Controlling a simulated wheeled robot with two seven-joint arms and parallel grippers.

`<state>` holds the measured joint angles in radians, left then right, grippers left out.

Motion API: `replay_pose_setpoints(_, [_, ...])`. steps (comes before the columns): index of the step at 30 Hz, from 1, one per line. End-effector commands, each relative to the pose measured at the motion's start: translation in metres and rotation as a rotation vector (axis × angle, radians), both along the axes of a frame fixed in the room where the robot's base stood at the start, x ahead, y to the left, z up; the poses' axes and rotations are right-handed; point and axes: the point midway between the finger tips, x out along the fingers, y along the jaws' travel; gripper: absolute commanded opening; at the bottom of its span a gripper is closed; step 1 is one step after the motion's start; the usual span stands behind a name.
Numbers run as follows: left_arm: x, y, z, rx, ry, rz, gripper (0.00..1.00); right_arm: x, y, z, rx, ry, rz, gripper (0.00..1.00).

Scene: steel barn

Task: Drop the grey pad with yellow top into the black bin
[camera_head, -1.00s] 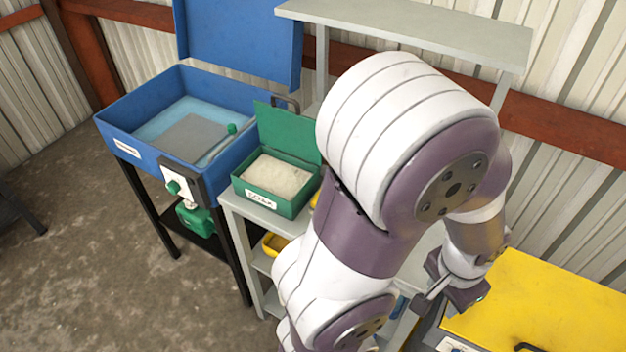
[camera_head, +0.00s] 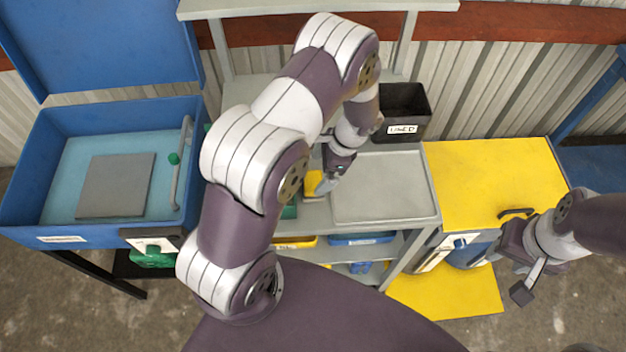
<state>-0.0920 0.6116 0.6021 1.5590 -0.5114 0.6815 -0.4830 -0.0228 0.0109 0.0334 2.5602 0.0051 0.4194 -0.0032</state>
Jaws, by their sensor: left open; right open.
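The black bin (camera_head: 411,127), with a white label reading "USED", stands at the back of the grey bench, right of my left arm. A small pad with a yellow top (camera_head: 313,182) lies on the bench in front of my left wrist; its sides are hard to make out. My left gripper (camera_head: 325,178) is open, close beside the pad at its right; I cannot tell whether they touch. My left arm hides part of the bench behind it. My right gripper (camera_head: 522,275) is open and empty, at the right in front of the yellow cabinet.
A grey tray (camera_head: 385,215) lies on the bench right of the pad. A blue basin (camera_head: 50,215) with an open lid and a grey plate inside is at left. A yellow-topped cabinet (camera_head: 490,180) is at right. Yellow and blue bins (camera_head: 362,238) sit on the shelf below.

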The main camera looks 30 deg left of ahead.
Motion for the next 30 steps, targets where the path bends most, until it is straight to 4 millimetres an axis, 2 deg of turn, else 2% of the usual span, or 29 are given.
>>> replay_pose_setpoints(4, [-0.005,0.004,-0.014,0.000,0.002,0.002,1.00,0.000,0.000,0.008,0.000,0.000,0.000,0.43])
replay_pose_setpoints(7, [-0.010,0.007,-0.032,-0.001,0.002,0.002,1.00,0.000,0.000,0.018,0.000,0.000,0.000,0.43])
replay_pose_setpoints(10, [-0.012,0.012,-0.049,-0.002,-0.001,0.003,1.00,0.000,0.000,0.019,0.000,-0.001,0.000,0.43])
replay_pose_setpoints(13, [-0.013,0.014,-0.056,-0.002,-0.003,0.004,1.00,0.000,0.000,0.019,0.000,0.000,0.000,0.43])
replay_pose_setpoints(18, [-0.013,0.014,-0.057,-0.002,-0.004,0.003,1.00,0.000,0.000,0.018,0.000,0.000,0.000,0.43])
replay_pose_setpoints(19, [-0.013,0.014,-0.057,-0.002,-0.004,0.003,0.94,0.000,0.000,0.018,0.000,0.000,0.000,0.43])
replay_pose_setpoints(21, [-0.013,0.014,-0.057,-0.002,-0.005,0.004,0.71,0.000,0.000,0.018,0.000,0.000,0.000,0.43])
replay_pose_setpoints(23, [-0.013,0.014,-0.056,-0.002,-0.005,0.004,0.54,0.000,0.000,0.018,0.000,0.000,0.000,0.43])
replay_pose_setpoints(25, [-0.012,0.014,-0.056,-0.001,-0.005,0.004,0.54,0.000,0.000,0.018,0.000,0.000,0.000,0.43])
replay_pose_setpoints(26, [-0.012,0.014,-0.056,-0.001,-0.005,0.004,0.50,0.000,0.000,0.018,0.000,0.000,0.000,0.43])
replay_pose_setpoints(30, [-0.012,0.014,-0.056,-0.001,-0.005,0.004,0.49,0.000,0.000,0.018,0.000,0.000,0.000,0.43])
